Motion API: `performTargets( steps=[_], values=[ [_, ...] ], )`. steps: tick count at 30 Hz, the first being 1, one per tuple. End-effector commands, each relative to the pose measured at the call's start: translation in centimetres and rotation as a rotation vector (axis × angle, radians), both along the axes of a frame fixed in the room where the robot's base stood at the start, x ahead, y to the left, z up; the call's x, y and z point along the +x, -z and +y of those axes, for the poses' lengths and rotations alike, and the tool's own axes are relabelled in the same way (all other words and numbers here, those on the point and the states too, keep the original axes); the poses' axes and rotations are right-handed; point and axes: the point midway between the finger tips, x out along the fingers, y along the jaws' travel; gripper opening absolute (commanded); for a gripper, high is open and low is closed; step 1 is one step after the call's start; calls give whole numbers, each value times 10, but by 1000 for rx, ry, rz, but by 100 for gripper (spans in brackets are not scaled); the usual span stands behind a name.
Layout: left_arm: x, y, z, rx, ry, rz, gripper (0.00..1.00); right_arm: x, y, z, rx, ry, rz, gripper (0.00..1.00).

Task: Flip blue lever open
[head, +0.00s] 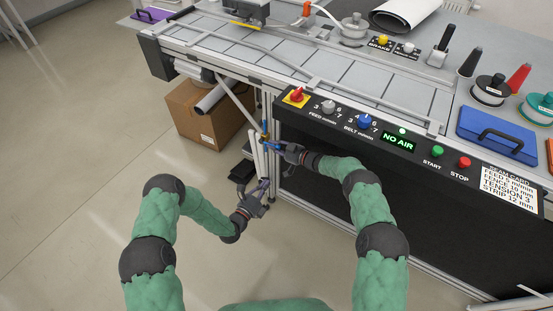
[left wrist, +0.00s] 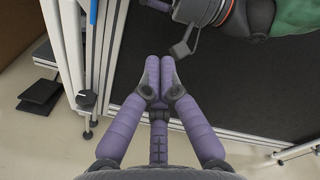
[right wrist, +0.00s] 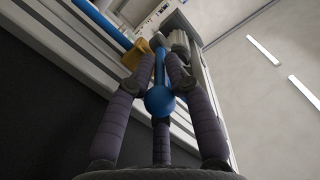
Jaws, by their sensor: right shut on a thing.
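The blue lever (right wrist: 160,98) shows in the right wrist view as a thin blue bar with a round knob, lying between my fingers. Its far end is beside a brass-coloured fitting (right wrist: 137,54) on a blue pipe (right wrist: 98,20). My right gripper (right wrist: 160,72) is shut on the lever. In the head view my right gripper (head: 270,144) is at the bench's front left leg, and its fingers hide most of the lever. My left gripper (left wrist: 153,78) is shut and empty, lower down in front of the bench; it also shows in the head view (head: 263,186).
The bench front carries a control panel (head: 345,122) with knobs, buttons and a lit "NO AIR" display (head: 398,141). A cardboard box (head: 190,122) stands on the floor left of the bench leg. The floor at left is clear.

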Motion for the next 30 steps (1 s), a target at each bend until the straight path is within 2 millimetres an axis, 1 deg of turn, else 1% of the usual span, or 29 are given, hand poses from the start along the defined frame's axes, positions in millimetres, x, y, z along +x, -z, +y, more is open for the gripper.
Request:
performTargets(
  steps=[1, 4, 8, 21, 25, 30],
  values=[
    [1, -1, -1, 8, 3, -16, 0, -2, 5, -3, -1, 3, 9, 0],
    [5, -2, -5, 19, 5, -34, 0, -2, 6, -3, -1, 3, 9, 0],
    [17, -3, -14, 19, 6, -35, 0, -2, 6, -3, -1, 3, 9, 0],
    [83, -3, -61, 17, 4, -33, 0, -3, 6, -3, -1, 3, 9, 0],
    [100, -13, -58, 17, 2, -33, 0, -3, 6, -3, -1, 3, 9, 0],
    [113, -20, -58, 18, 3, -30, 0, -3, 6, -3, -1, 3, 9, 0]
  ],
)
